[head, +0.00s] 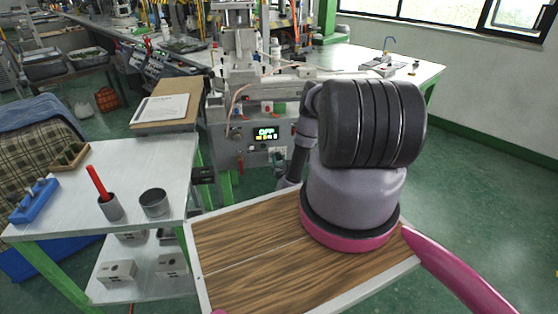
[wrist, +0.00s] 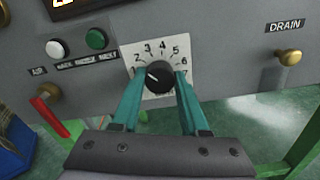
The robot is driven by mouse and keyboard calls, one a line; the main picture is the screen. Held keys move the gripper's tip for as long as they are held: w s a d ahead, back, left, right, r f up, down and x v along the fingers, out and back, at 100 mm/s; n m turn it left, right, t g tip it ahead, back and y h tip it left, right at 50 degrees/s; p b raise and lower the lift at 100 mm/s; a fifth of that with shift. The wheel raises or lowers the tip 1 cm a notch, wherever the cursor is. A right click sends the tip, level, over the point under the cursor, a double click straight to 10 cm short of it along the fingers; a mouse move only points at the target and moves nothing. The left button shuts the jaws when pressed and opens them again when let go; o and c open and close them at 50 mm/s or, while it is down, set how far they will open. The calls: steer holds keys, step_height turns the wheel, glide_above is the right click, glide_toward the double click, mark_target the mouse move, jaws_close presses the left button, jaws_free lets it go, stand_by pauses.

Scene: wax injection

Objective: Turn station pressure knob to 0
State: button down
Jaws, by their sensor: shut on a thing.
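The pressure knob (wrist: 160,77) is a round black knob on a white dial plate (wrist: 162,46) with printed numbers, seen in the wrist view. Its white mark points to the upper left, roughly toward the 1 and 2. My gripper (wrist: 157,80) has its two teal fingers closed on the knob's left and right sides. The fingers cover parts of the plate's lower numbers. In the head view, my arm reaches to the station panel (head: 220,150), whose lit display (head: 266,133) reads OFF. The knob cannot be made out clearly there.
White (wrist: 55,48) and green (wrist: 96,39) buttons sit left of the dial. A brass drain knob (wrist: 289,56) sticks out at right, and a red-handled valve (wrist: 46,110) at lower left.

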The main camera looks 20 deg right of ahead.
steer(key=n, duration=0.6)
steer(key=shift+n, duration=0.3)
steer(key=n, duration=0.6)
steer(key=shift+s, duration=0.1)
steer(key=shift+f+n, duration=0.1)
steer(key=shift+n, duration=0.2)
steer(key=shift+c, duration=2.1)
jaws_free()
